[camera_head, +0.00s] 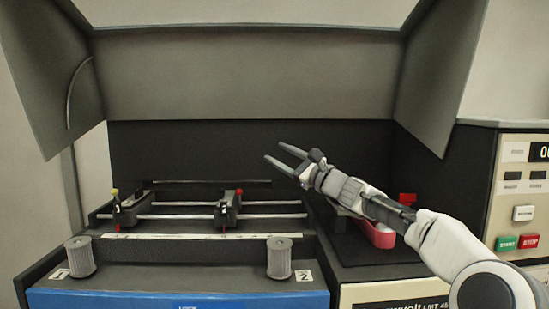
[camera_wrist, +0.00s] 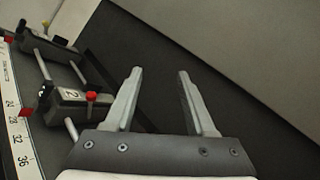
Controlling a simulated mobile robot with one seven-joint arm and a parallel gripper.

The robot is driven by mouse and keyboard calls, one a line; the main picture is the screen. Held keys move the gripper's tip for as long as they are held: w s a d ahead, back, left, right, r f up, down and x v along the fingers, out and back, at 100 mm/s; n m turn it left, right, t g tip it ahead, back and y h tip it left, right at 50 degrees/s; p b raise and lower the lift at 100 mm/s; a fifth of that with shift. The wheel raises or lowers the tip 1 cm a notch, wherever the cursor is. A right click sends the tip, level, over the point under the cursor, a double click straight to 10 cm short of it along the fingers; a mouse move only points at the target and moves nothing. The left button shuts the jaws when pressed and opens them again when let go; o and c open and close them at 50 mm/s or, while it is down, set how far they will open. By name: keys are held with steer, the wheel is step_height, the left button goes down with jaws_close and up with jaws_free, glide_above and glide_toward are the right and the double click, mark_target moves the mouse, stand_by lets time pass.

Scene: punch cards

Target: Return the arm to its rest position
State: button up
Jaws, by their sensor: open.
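My gripper (camera_head: 281,153) is open and empty in the head view. It hangs in the air in front of the dark back panel, above and to the right of the slide rails. Its two fingers point up and to the left. In the wrist view my gripper (camera_wrist: 157,75) shows two parted fingers with nothing between them. My arm reaches in from the lower right, and its links partly hide a red and pink item (camera_head: 379,233) on the dark surface behind them.
A machine has rails (camera_head: 170,217) with two sliding stops; the stop marked 2 (camera_head: 228,208) also shows in the wrist view (camera_wrist: 72,97). Two grey knobs (camera_head: 80,257) (camera_head: 279,258) stand in front. A raised grey hood (camera_head: 250,75) overhangs. A control panel (camera_head: 522,190) stands right.

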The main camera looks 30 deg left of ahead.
stand_by(0.3)
steer(key=s+d+f+n+g+h, duration=0.1)
steer(key=s+d+f+n+h, duration=0.3)
steer(key=s, duration=0.3)
steer(key=s+d+f+n+g+h, duration=0.2)
steer(key=s+n+h, duration=0.1)
steer(key=s+n, duration=0.35)
steer(key=s+d+f+n+t+h, duration=0.1)
steer(key=s+d+f+h, duration=0.4)
steer(key=s+d, duration=0.65)
steer(key=s+d+f+n+t+h, duration=0.15)
steer(key=s+d+f+h, duration=0.35)
steer(key=d, duration=1.1)
steer(key=s+d+f+n+h, duration=0.1)
steer(key=s+d+f+h, duration=0.2)
steer(key=s+d+f, duration=0.65)
steer(key=d+r+p, duration=0.2)
steer(key=r+p, duration=0.7)
steer(key=r, duration=0.1)
steer(key=d+r+p, duration=0.2)
steer(key=r+p, duration=0.8)
steer(key=r, duration=0.1)
steer(key=shift+w+d+r, duration=0.15)
steer(key=shift+w+d, duration=0.05)
